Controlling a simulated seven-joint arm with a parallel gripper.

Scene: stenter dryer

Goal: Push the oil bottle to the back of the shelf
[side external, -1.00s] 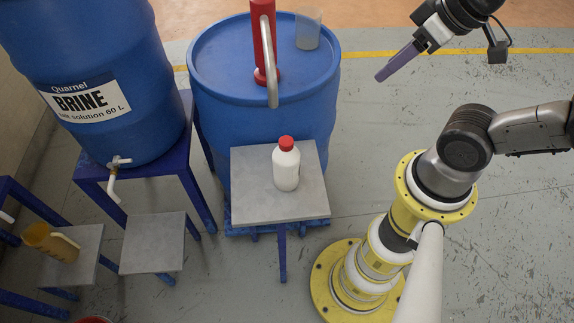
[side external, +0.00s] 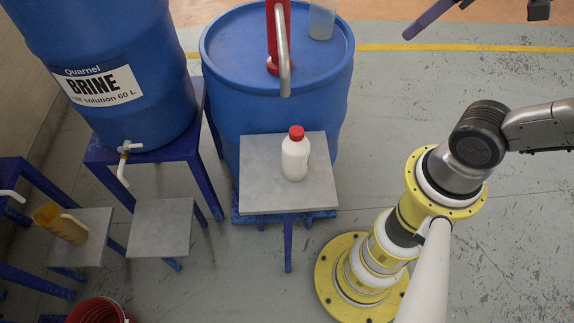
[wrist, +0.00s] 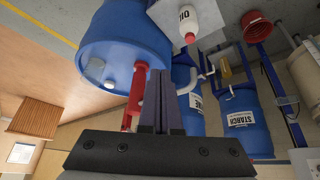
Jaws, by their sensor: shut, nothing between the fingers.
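The oil bottle, white with a red cap (side external: 295,158), stands upright on the grey shelf (side external: 262,193) in front of the blue drum. In the wrist view the bottle (wrist: 188,22), labelled OIL, shows at the top on the pale shelf (wrist: 211,14). My gripper (side external: 407,36) is at the top right of the side view, apart from the bottle and shelf; only its purple fingers and a bit of the wrist show. In the wrist view my gripper's fingers (wrist: 161,76) are together with nothing between them.
A blue drum (side external: 225,90) with a red pump (side external: 278,40) and a clear beaker (side external: 322,20) stands behind the shelf. A brine barrel (side external: 100,50) is at left. A yellow jug (side external: 62,225) and red bucket (side external: 95,311) are lower left. Open floor lies right of the shelf.

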